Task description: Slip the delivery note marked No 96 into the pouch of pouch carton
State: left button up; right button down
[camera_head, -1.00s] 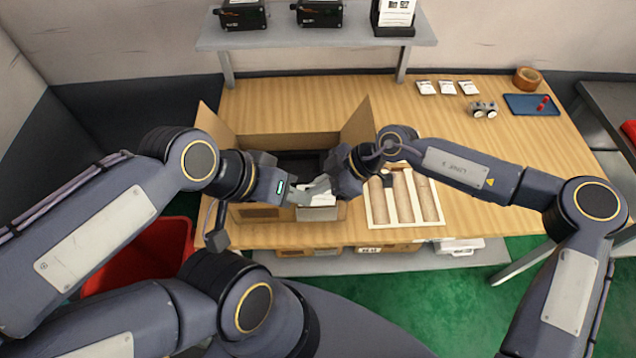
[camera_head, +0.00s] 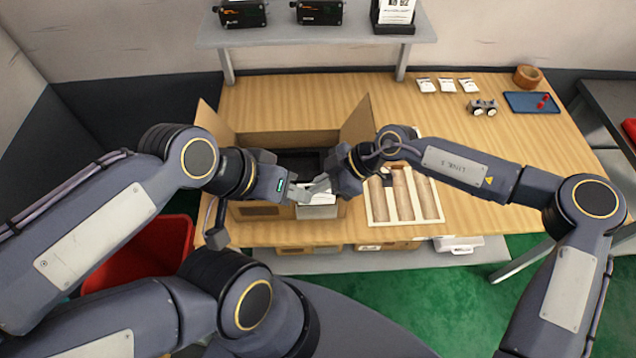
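The pouch carton (camera_head: 290,139) stands open on the wooden bench, its side flaps raised and its inside dark. A pale pouch (camera_head: 317,211) shows low on its front face. A white paper (camera_head: 318,197) shows at the pouch's mouth; its number cannot be read, and I cannot tell how far in it sits. My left gripper (camera_head: 301,192) is at the carton's front, its fingers beside the paper. My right gripper (camera_head: 324,184) comes in from the right, close to the left one, its fingers near the paper's top. Whether either grips the paper is too small to tell.
A white-framed tray (camera_head: 371,206) with tan rolls lies right of the carton. Several white packets (camera_head: 447,85), a small wheeled part (camera_head: 483,107), a tape roll (camera_head: 527,77) and a blue tray (camera_head: 533,103) lie farther right. A shelf (camera_head: 316,37) spans the back. A red bin (camera_head: 145,262) stands left.

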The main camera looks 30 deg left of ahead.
jog(key=shift+f, duration=2.2)
jog(key=c, duration=1.6)
grip_release()
jog(key=shift+w, duration=0.1)
jog(key=b+v, duration=0.1)
jog(key=v, duration=0.5)
jog(key=shift+d, duration=0.15)
jog(key=shift+v, duration=0.75)
